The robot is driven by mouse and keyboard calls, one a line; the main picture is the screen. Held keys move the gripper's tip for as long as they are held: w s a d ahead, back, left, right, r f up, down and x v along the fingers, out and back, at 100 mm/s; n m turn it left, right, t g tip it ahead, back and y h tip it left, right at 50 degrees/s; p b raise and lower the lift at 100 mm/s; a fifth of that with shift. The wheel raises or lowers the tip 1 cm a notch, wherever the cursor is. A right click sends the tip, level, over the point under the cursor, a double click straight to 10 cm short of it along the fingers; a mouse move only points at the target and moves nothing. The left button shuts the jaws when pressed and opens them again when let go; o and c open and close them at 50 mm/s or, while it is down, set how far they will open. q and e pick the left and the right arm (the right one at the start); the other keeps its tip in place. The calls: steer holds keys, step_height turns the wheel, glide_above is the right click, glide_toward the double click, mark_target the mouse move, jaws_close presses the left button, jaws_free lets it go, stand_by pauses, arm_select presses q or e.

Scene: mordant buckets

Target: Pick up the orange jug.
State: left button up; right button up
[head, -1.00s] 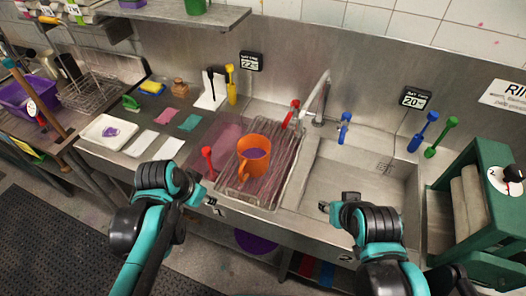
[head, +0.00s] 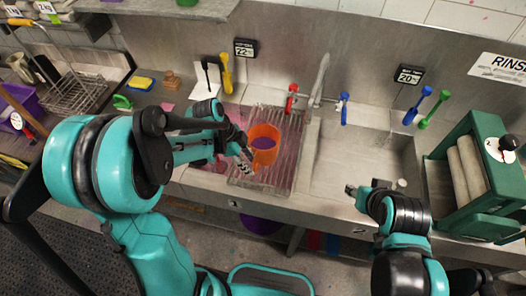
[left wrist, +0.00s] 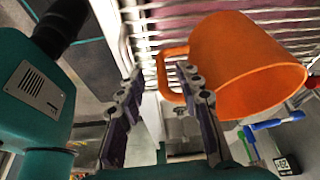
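The orange jug (head: 265,136) stands upright on the ribbed drainboard left of the sink, with purple inside it. My left gripper (head: 244,154) is at the jug's left side, by its handle. In the left wrist view the jug (left wrist: 240,65) fills the upper right, and its handle (left wrist: 162,72) reaches toward the space between the fingers. My left gripper (left wrist: 160,78) is open there, its right finger overlapping the handle's lower end; contact cannot be told. My right gripper (head: 352,189) is over the sink's front edge, away from the jug; its fingers are too small to judge.
The sink basin (head: 355,165) lies right of the drainboard (head: 285,170). A tap (head: 319,80) with red and blue handles stands behind. A green rack (head: 475,165) with rolls is at the right. My left arm hides much of the counter's left part.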

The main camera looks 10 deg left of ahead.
arm_select(q)
steer(key=shift+b+x, duration=0.3)
steer(key=shift+x, duration=1.25)
steer(key=shift+w+r, duration=0.1)
jaws_close()
steer(key=shift+r, duration=0.15)
